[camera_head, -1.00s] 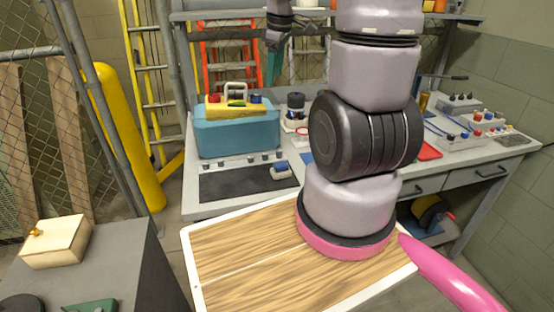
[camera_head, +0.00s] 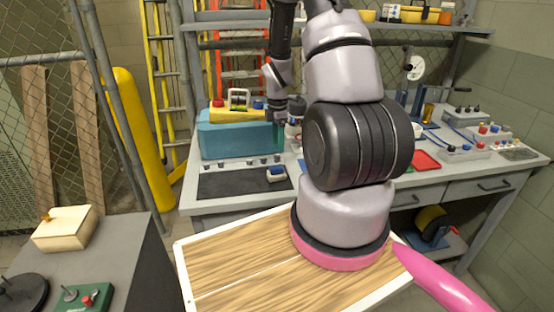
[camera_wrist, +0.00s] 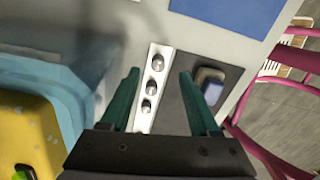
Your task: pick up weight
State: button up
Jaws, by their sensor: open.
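My gripper (camera_wrist: 160,74) is open, its two teal fingers pointing down at the bench. In the wrist view, a pale metal strip (camera_wrist: 141,122) with several small round silver pieces (camera_wrist: 157,63) shows between and below the fingers. These pieces may be weights, but I cannot tell for sure. A blue and white block (camera_wrist: 210,86) on a dark mat lies beside the right finger. In the head view, my gripper (camera_head: 277,125) is beside the blue box, above the row of small pieces (camera_head: 250,163). The jaws hold nothing visible.
The blue box (camera_head: 232,141) with a yellow top stands close left of the gripper. The dark mat (camera_head: 232,182) is mostly bare. Dials and instruments (camera_head: 465,150) fill the bench's right side. A shelf (camera_head: 340,22) hangs above. A grey cabinet (camera_head: 105,250) stands at left.

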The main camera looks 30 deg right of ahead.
aim_at(277, 154)
notch_tip(277, 154, down, 5)
jog(key=shift+w+a+f, duration=0.1)
jog(key=shift+f, duration=0.1)
grip_shut()
